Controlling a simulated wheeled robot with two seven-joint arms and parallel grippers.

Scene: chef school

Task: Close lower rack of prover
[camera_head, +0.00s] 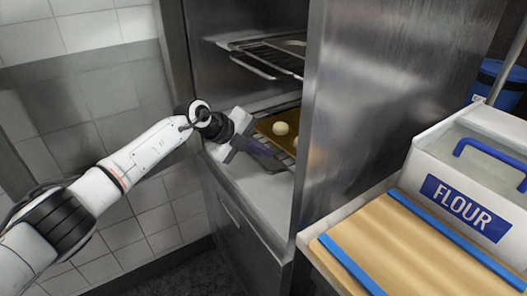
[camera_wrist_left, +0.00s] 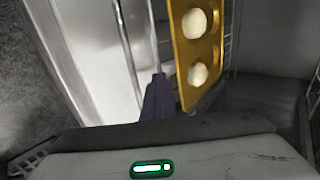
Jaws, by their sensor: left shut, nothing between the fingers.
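The prover is the tall steel cabinet (camera_head: 365,90), open at its front. Its lower rack (camera_head: 262,112) holds a golden tray (camera_head: 264,128) with pale dough balls (camera_head: 280,128). My left gripper (camera_head: 278,162) is shut and empty, at the cabinet opening just in front of the tray and rack. In the left wrist view, the shut fingers (camera_wrist_left: 154,98) point at the rack's wire edge (camera_wrist_left: 128,50), beside the tray (camera_wrist_left: 190,98) and two dough balls (camera_wrist_left: 197,74). I cannot tell whether the fingers touch the rack. My right gripper is not in view.
An upper wire rack (camera_head: 262,62) sticks out slightly above my left gripper. A wooden board with blue edges (camera_head: 410,240) and a white flour bin (camera_head: 470,180) stand at the right. A tiled wall (camera_head: 100,100) is at the left.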

